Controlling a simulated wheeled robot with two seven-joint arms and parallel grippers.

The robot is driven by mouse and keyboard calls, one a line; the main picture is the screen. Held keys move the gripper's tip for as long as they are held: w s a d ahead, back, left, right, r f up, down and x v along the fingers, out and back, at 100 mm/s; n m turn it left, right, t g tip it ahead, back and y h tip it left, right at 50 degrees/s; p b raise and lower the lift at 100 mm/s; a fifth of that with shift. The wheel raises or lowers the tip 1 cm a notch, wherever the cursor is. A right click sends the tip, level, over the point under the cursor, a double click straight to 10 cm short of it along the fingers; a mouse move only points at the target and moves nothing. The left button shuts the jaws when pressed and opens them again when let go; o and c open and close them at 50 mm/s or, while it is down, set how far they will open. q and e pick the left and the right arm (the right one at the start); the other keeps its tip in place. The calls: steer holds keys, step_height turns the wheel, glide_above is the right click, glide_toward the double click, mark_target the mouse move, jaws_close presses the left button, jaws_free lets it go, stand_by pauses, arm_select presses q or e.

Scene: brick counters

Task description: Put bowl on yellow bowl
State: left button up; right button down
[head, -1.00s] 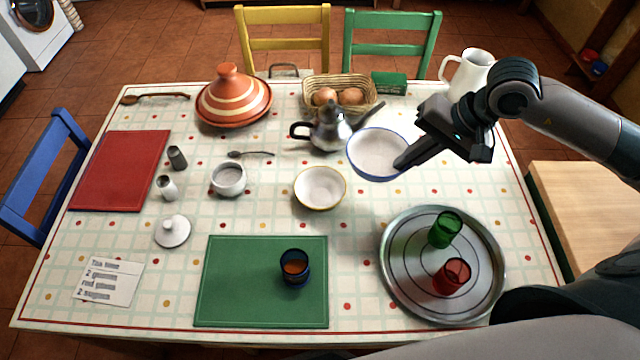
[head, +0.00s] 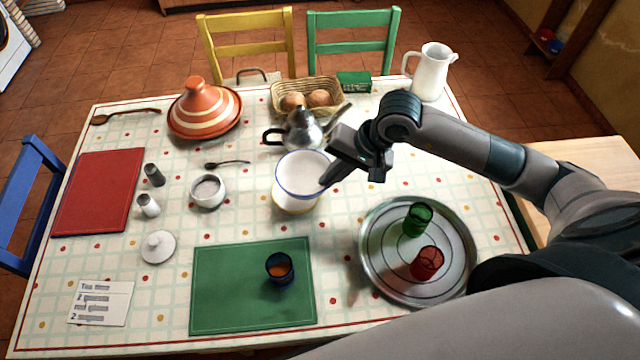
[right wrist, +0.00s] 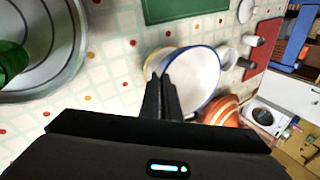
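A white bowl with a blue rim (head: 303,172) is held at its right edge by my right gripper (head: 328,180), which is shut on its wall. The blue-rimmed bowl also shows in the right wrist view (right wrist: 200,75), with the fingers (right wrist: 162,100) across its near wall. The yellow-rimmed bowl (head: 294,208) is on the table, mostly hidden behind the blue-rimmed one. The blue-rimmed bowl overlaps it from above in the head view; whether the two touch I cannot tell. My left gripper is not in view.
A metal teapot (head: 303,130) stands just behind the bowls, and a white sugar bowl (head: 208,191) is to the left. A round tray (head: 374,268) with green and red glasses is at right. A green mat (head: 215,300) with a dark blue glass lies in front.

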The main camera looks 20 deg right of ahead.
mark_target(320, 188)
steer(key=shift+w+a+f+p, duration=0.15)
steer(key=shift+w+a+f, duration=0.1)
steer(key=shift+a, duration=0.25)
steer(key=shift+w+a+f+p, duration=0.1)
steer(key=shift+a+f+p, duration=0.1)
steer(key=shift+a, duration=0.25)
steer(key=shift+a+f, duration=0.2)
steer(key=shift+f, duration=0.05)
steer(key=shift+f, duration=0.15)
step_height(320, 188, down, 3)
steer(key=shift+r+p, duration=0.15)
steer(key=shift+p, duration=0.8)
steer(key=shift+f, duration=0.5)
